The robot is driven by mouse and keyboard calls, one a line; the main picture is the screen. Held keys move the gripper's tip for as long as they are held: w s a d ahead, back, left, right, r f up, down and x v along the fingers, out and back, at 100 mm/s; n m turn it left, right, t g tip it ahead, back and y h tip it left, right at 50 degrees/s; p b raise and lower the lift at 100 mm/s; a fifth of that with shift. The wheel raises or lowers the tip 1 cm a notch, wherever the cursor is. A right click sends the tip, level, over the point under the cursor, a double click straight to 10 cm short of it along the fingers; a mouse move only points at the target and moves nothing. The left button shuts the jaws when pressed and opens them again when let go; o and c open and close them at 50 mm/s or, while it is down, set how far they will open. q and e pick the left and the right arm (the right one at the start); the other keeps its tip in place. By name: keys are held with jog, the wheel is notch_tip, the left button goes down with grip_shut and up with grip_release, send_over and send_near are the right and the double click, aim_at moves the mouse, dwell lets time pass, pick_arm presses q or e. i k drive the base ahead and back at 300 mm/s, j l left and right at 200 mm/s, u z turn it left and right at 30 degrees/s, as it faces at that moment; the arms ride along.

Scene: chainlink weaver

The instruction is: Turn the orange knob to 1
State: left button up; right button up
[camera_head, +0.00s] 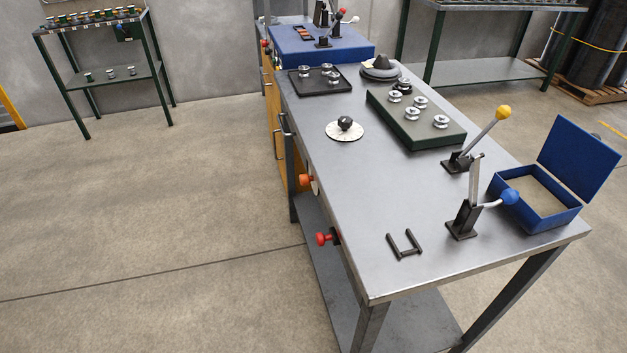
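The orange knob (305,180) sticks out from the long left side of the metal workbench (385,255), just below the top edge. A pale plate shows partly behind it. Any numbers or pointer on it are too small to read. A red knob (322,239) sits on the same side, nearer the front. Neither of my grippers is in view.
On the bench are a white dial with a black knob (345,124), a green block with metal spools (420,125), yellow-tipped (503,112) and blue-tipped (509,197) levers, a black handle (404,246) and an open blue box (531,212). The floor left of the bench is clear.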

aim_at(304, 179)
jog(key=z, duration=0.55)
jog(key=i+j+z, duration=0.15)
jog(key=j+z, duration=0.3)
jog(key=i+j+z, duration=0.15)
jog(key=j+z, duration=1.15)
jog(key=k+j, duration=0.05)
jog(key=j, duration=0.05)
